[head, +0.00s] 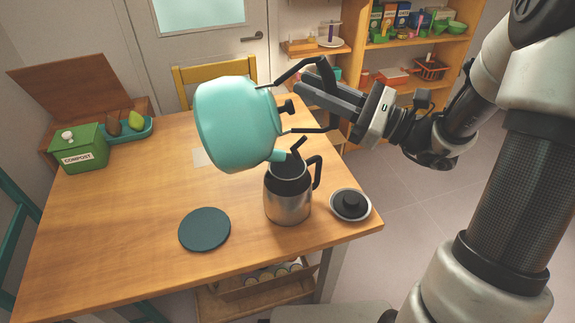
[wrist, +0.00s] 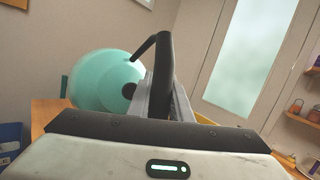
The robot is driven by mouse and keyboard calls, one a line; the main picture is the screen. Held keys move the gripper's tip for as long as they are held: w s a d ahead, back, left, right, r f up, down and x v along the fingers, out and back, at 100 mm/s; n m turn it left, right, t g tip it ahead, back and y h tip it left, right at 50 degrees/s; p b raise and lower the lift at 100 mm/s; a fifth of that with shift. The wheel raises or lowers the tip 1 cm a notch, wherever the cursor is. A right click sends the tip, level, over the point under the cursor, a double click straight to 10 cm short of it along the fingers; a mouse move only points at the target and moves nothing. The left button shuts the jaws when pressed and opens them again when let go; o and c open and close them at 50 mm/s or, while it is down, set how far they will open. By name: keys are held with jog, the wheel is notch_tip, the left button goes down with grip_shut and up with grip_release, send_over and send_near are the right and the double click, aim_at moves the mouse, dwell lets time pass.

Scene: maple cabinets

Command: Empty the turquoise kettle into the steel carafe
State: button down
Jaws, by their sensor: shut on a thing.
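The turquoise kettle (head: 235,124) is held in the air, tipped far onto its side, its base facing left and its black lid knob facing right. Its spout points down at the mouth of the steel carafe (head: 288,205); I cannot tell whether they touch. The carafe stands upright on the table with a black handle at right. No stream of liquid is visible. My gripper (head: 326,92) is shut on the kettle's black handle. The wrist view shows the kettle (wrist: 103,80) beyond the fingers (wrist: 170,85).
A black-and-steel lid (head: 350,204) lies right of the carafe near the table's right edge. A dark round mat (head: 205,230) lies left of it. A green compost box (head: 80,148) and a teal tray (head: 134,131) with fruit stand at the far left. The table's left middle is clear.

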aim_at(235, 79)
jog(key=shift+w+d+f+m+t+y+b, duration=0.1)
jog(key=shift+d+f+m+t+y+b, duration=0.2)
jog(key=shift+d, duration=0.35)
jog(key=shift+w+d+f+m+t+y+b, duration=0.1)
jog(key=shift+d+f+m+t+y, duration=0.1)
jog(key=shift+d+m+y, duration=0.3)
dwell(3.4)
jog(key=shift+s+d+r, duration=0.1)
